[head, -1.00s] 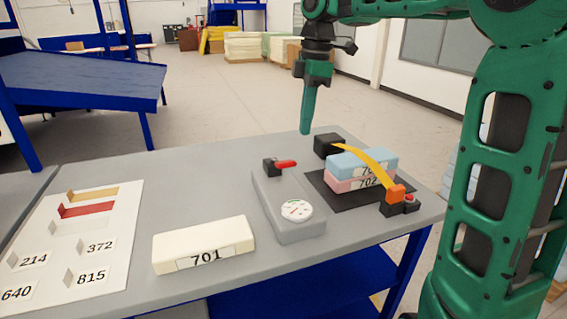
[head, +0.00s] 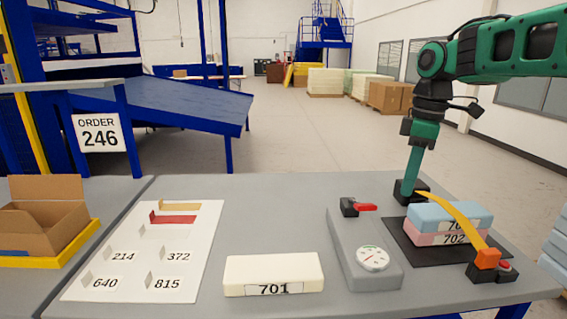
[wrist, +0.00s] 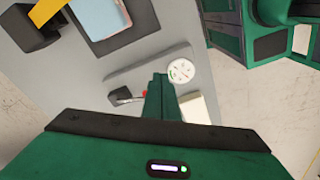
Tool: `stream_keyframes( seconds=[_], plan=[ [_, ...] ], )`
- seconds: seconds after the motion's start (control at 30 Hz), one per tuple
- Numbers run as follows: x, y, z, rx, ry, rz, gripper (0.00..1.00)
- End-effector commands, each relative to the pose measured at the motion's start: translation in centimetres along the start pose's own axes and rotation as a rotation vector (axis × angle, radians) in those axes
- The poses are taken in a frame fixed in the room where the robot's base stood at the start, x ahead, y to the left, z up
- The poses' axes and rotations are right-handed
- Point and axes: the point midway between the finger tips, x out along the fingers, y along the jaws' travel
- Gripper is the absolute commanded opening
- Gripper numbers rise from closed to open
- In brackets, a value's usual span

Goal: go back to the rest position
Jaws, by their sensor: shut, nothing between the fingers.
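My gripper (head: 411,180) is at the back right of the grey table in the head view. It points down with its green fingers together and holds nothing. Its tip overlaps the black block (head: 424,187) in the picture; I cannot tell the gap between them. The fingers also show in the wrist view (wrist: 161,92), closed, above the table near the round gauge (wrist: 180,71). No marked rest position shows.
A blue foam block (head: 450,215) lies on a pink one (head: 440,240) under a yellow strap (head: 460,222). A grey gauge unit (head: 358,238) with a red lever stands left of them. A cream block 701 (head: 273,272), a white board (head: 130,268) and an open carton (head: 45,228) are further left.

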Motion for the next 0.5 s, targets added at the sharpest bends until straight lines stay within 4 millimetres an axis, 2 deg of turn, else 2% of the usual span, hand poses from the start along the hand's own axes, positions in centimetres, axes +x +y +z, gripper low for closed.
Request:
stream_keyframes(
  seconds=[0.3,0.4,0.5],
  plan=[
    [7.4,-8.8,14.1,0.935,-0.024,0.046,0.0],
    [10.1,-11.9,18.0,1.192,-0.027,0.055,0.0],
    [12.3,-14.6,20.9,1.386,-0.031,0.06,0.0]
  ],
)
